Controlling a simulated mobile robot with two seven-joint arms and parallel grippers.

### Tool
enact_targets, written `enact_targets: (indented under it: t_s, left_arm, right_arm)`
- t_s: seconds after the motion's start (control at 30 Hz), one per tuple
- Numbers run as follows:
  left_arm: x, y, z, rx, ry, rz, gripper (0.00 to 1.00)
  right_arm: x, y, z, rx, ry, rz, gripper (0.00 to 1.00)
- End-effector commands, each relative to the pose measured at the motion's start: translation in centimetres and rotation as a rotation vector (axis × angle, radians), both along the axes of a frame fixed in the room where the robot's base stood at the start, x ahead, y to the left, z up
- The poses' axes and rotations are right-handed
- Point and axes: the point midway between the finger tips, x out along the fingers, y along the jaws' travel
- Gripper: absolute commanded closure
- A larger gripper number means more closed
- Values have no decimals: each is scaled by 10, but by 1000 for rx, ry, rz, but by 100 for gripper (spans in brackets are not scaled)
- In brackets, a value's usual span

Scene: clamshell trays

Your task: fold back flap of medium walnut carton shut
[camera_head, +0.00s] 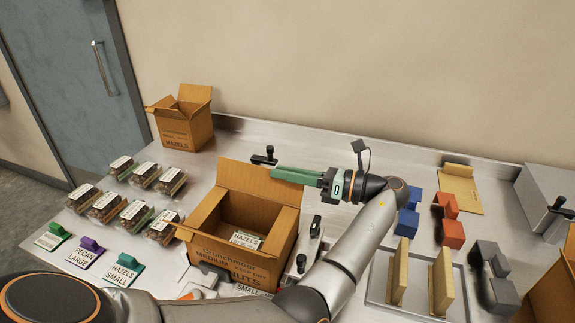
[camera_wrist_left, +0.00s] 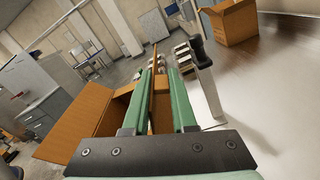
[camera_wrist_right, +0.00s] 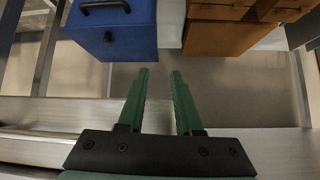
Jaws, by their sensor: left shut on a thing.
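The medium carton (camera_head: 228,262) stands open at the middle of the bench; its front print is partly legible, with a label reading HAZELS inside. Its back flap (camera_head: 245,178) stands up from the far edge. My left gripper (camera_head: 277,173) reaches in from the right and is shut on this flap near its right end. In the left wrist view the flap (camera_wrist_left: 154,72) shows as a thin brown edge between the green fingers. My right gripper (camera_wrist_right: 160,73) is open and empty in its wrist view, with the floor behind it.
Another open carton (camera_head: 185,125) stands at the back left. Several clamshell trays (camera_head: 130,215) lie left of the medium carton, with label stands (camera_head: 122,271) in front. Black clamps (camera_head: 264,156) stand close to the carton. Blue and red blocks (camera_head: 449,232) and a metal tray (camera_head: 380,288) lie to the right.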

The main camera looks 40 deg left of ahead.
Motion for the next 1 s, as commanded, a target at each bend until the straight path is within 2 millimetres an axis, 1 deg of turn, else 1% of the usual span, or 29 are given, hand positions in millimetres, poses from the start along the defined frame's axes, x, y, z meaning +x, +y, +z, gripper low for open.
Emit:
enact_targets:
  t_s: [0.23,0.27,0.4,0.5,0.8,1.0]
  left_arm:
    - [-1,0,-1,0,0,3,100]
    - [-1,0,-1,0,0,3,73]
    - [0,0,-1,0,0,3,57]
    - [0,0,-1,-1,1,2,48]
    - [0,1,0,0,1,1,48]
    - [0,5,1,1,2,1,48]
  right_arm:
    - [1,1,0,3,-1,-3,66]
    - [1,1,0,4,-1,-2,66]
    - [3,2,1,5,-5,-2,66]
    - [4,2,2,5,-7,-2,66]
    - [4,3,3,6,-7,-1,66]
    - [4,4,7,8,-7,-1,66]
